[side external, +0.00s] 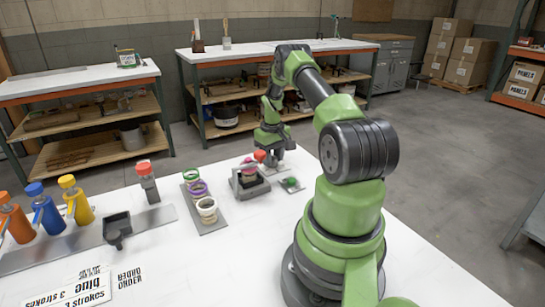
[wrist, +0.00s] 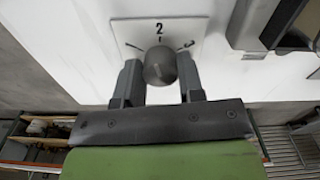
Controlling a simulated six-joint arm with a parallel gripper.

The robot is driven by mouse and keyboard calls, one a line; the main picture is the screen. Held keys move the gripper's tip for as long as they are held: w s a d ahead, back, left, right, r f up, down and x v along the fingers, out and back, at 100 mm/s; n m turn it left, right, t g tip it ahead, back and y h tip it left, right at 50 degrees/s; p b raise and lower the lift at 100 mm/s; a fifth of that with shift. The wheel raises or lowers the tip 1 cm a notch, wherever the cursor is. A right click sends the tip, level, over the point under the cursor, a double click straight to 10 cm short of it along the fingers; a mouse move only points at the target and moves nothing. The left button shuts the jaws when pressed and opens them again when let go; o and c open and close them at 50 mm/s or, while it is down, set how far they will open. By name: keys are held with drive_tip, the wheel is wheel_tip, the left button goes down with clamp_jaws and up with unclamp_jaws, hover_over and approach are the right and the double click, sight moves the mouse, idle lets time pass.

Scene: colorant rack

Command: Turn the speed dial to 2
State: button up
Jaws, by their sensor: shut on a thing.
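The speed dial's round dark grey knob (wrist: 160,66) sits on a white plate (wrist: 128,28) in the wrist view. The plate shows a "2" at the top middle, a partly covered mark at left and what looks like a 3 at right. A small light line shows on the knob, but I cannot tell which mark it points to. My gripper (wrist: 158,75) is shut on the knob, one finger on each side. In the side external view my gripper (side external: 273,158) is low over the far part of the white table, and I cannot make out the knob there.
A grey machine (side external: 249,186) with a red top stands left of my gripper, close to it. A small plate with a green button (side external: 291,182) lies in front.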

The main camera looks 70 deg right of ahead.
drive_tip(key=shift+m, duration=1.3)
drive_tip(key=o, duration=0.9)
wheel_tip(320, 180, up, 10)
